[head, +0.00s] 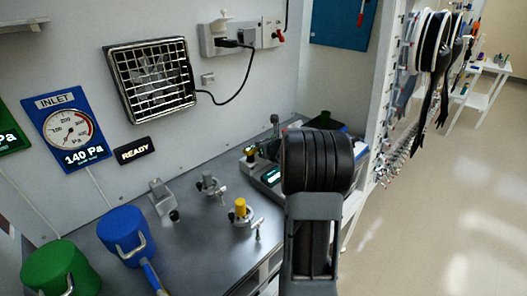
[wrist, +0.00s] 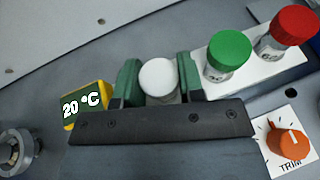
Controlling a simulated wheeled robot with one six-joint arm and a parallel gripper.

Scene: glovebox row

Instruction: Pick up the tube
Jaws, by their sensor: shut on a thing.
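In the wrist view, a tube with a round white cap (wrist: 158,77) stands between the two green fingers of my gripper (wrist: 157,84). The fingers are closed on it from the left and right. Its lower part is hidden by the dark bar of my gripper, so I cannot tell whether its base is clear of the rack. A green-capped tube (wrist: 229,52) and a red-capped tube (wrist: 291,24) stand to its right in a white rack (wrist: 262,70). In the head view my arm hides my fingers and the held tube.
A yellow-edged 20 °C display (wrist: 84,105) is just left of my gripper. An orange TRIM knob (wrist: 288,143) is at lower right. On the bench stand a blue container (head: 122,230), a green container (head: 58,266) and a yellow-topped metal fitting (head: 240,208). Open floor (head: 425,215) lies right.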

